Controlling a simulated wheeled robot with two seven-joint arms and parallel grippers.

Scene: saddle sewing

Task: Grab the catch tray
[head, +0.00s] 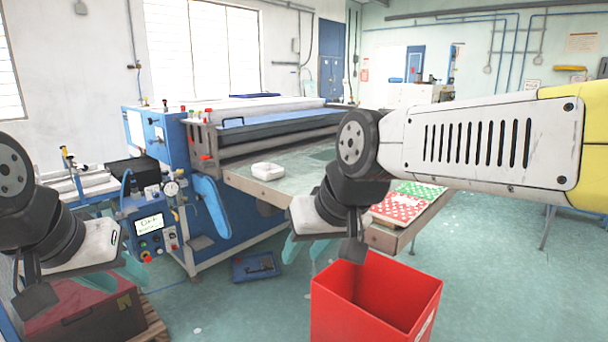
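A shallow blue tray (255,266) lies on the floor under the front of the machine, with small dark items in it that are too small to tell apart. It is the only tray-like thing I make out; I cannot tell for sure that it is the catch tray. My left gripper (117,272) is at the lower left, left of the tray, with its teal fingers apart and nothing seen between them. My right gripper (305,249) is above and right of the tray, apart from it in the picture. Its teal fingers are apart and look empty, partly hidden by my wrist.
A blue roller machine (155,135) with a worktable (285,190) stands ahead. A white dish (267,171) and red and green dotted sheets (408,206) lie on the table. A red bin (375,300) stands front right. A dark red box (85,315) sits on a pallet front left.

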